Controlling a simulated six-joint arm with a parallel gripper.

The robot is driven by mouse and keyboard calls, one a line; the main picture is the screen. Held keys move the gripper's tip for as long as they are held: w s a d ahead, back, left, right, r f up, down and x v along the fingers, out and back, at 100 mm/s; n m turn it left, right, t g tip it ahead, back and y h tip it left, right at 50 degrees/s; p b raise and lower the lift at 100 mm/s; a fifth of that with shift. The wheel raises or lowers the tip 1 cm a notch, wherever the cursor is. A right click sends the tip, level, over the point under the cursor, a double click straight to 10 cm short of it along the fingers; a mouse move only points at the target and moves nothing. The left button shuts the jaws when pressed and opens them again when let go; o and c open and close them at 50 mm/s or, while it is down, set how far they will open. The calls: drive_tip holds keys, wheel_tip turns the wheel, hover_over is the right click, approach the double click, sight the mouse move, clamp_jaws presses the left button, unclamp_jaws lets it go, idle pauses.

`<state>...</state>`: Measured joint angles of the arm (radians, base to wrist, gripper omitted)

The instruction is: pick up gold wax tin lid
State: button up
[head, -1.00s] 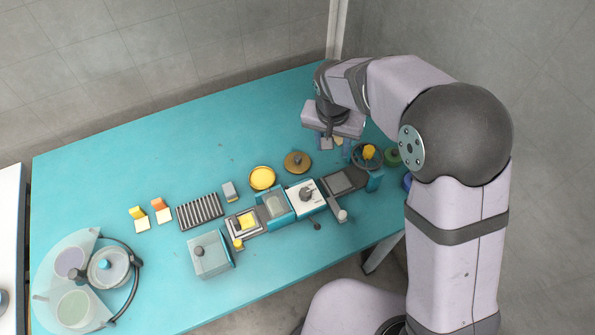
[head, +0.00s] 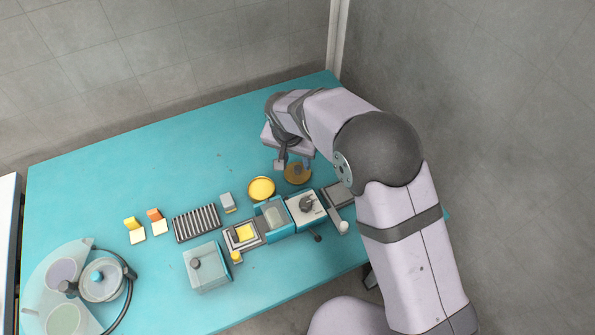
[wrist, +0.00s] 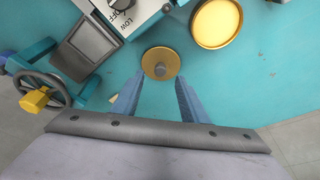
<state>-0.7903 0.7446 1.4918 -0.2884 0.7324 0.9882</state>
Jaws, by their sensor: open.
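The gold wax tin lid (head: 297,173) is a round, brownish-gold disc with a grey knob on top, lying on the teal table. In the wrist view the lid (wrist: 161,63) lies just beyond the fingertips, near the line midway between them. My gripper (wrist: 155,88) is open and empty, its two blue fingers spread apart on the near side of the lid. In the head view my gripper (head: 292,165) hangs above and beside the lid and covers part of it. A shallow yellow-gold round tin (head: 261,189) sits to the left of the lid; it also shows in the wrist view (wrist: 216,22).
A white box with a dial (head: 306,208) stands close to the lid, with a grey plate (wrist: 87,43) beside it. A handwheel with a yellow knob (wrist: 38,100) is at the left of the wrist view. The table (head: 130,190) is clear toward the back left.

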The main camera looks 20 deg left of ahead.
sight(297, 168)
drive_tip(key=shift+p+x, duration=1.05)
drive_tip(key=shift+x, duration=1.4)
drive_tip(key=shift+s, duration=0.1)
clamp_jaws()
